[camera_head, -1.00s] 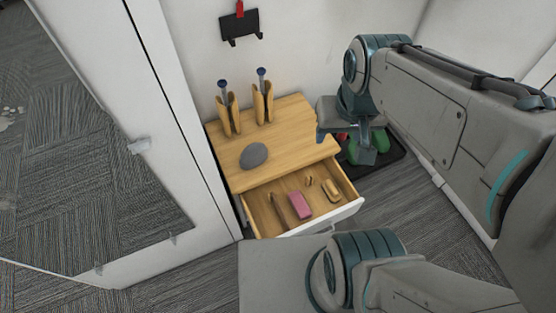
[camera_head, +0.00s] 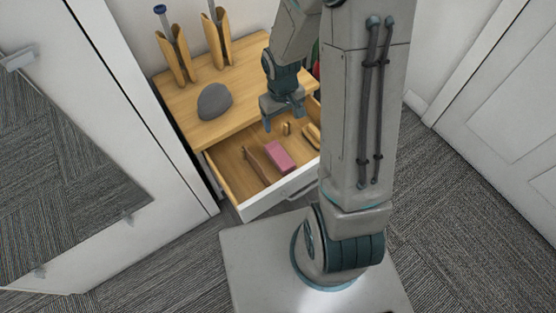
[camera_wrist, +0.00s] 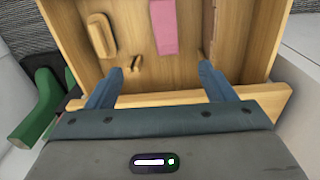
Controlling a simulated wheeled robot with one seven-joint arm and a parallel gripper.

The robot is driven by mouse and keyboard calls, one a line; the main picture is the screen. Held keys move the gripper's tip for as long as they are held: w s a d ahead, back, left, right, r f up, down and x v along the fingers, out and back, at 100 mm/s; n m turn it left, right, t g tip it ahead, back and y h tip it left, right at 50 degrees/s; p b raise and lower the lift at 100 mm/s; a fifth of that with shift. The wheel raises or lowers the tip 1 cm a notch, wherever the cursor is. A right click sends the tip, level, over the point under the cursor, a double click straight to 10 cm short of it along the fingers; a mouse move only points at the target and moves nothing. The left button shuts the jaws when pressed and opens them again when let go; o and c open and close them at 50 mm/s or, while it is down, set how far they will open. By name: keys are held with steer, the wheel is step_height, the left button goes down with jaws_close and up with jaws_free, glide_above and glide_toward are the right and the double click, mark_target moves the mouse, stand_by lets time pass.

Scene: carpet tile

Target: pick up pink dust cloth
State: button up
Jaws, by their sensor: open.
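The pink dust cloth (camera_head: 280,157) lies folded flat in the open drawer (camera_head: 236,190) of a wooden-topped cabinet. In the wrist view the pink cloth (camera_wrist: 164,27) is at the top centre, beyond the fingertips. My gripper (camera_head: 284,118) is above the back part of the drawer, a little behind and above the cloth.
A thin brown stick (camera_head: 254,165) lies left of the cloth, and small wooden pieces (camera_head: 287,128) lie right of it. A grey stone-like object (camera_head: 214,102) and two wooden holders (camera_head: 218,40) stand on the cabinet top (camera_head: 190,125). A mirror panel is at left.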

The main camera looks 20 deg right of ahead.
steer(key=b, duration=0.6)
glide_above(279, 154)
steer(key=shift+n, duration=0.3)
step_height(279, 154, down, 16)
steer(key=shift+s+f, duration=0.1)
steer(key=shift+s, duration=0.05)
steer(key=shift+f+b, duration=1.35)
steer(key=shift+f, duration=1.6)
steer(key=shift+r, duration=0.1)
steer(key=c, duration=1.1)
